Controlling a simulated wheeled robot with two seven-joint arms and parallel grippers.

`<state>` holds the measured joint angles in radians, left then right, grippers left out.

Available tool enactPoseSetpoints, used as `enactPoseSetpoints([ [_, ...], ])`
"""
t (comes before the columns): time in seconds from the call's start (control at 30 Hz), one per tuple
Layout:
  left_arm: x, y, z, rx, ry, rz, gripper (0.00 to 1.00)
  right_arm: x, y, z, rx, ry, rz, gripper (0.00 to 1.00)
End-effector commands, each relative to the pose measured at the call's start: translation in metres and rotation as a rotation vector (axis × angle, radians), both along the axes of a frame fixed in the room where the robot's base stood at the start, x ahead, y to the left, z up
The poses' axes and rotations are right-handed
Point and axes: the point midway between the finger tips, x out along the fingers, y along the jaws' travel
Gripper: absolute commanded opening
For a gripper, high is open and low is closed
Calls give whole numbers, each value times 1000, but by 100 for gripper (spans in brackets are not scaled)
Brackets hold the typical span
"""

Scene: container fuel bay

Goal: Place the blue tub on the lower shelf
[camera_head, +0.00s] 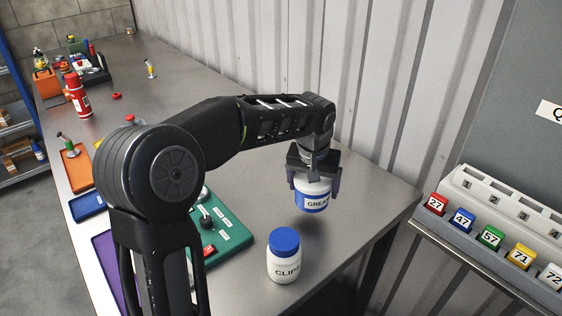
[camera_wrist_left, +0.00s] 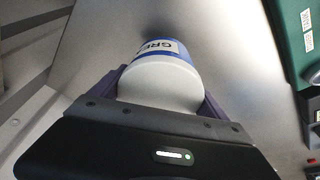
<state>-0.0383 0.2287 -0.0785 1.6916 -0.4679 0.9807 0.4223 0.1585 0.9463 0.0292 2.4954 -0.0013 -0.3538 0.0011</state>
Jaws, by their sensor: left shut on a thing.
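The blue tub (camera_head: 313,198) has a white lid and a white label reading "GREA". My left gripper (camera_head: 315,178) is shut on it from above and holds it over the right end of the grey workbench, with a dark shadow below it. The tub also shows in the left wrist view (camera_wrist_left: 165,75), between the two fingers, with the blue side facing away. A blue-framed rack with shelves (camera_head: 22,128) stands at the far left edge of the head view, mostly cut off. My right gripper is not in view.
A white jar with a blue lid labelled "CLIPS" (camera_head: 284,258) stands on the bench (camera_head: 350,225) just in front of the tub. A corrugated wall (camera_head: 330,60) runs behind; a rail with numbered tags (camera_head: 490,237) is at right.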

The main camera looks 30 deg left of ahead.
Motion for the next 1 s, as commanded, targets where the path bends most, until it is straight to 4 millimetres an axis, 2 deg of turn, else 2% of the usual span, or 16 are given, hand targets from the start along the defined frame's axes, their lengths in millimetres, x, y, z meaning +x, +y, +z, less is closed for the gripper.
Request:
enactPoseSetpoints([
  [0.03, -3, -22, -5, 0, -1, -58, 19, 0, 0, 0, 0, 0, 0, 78],
  [0.1, -8, -48, -13, 1, -2, -129, 19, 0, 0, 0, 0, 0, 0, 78],
  [0.2, -15, -75, -22, 0, -2, -207, 19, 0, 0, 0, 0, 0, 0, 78],
  [0.33, -22, -97, -29, 1, -3, -270, 19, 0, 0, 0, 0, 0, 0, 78],
  [0.43, -24, -103, -31, 1, -5, -288, 19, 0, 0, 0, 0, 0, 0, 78],
  [0.67, -24, -103, -31, 1, -5, -289, 19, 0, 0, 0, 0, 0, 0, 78],
  [1.0, -24, -103, -31, 1, -5, -288, 19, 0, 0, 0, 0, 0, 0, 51],
])
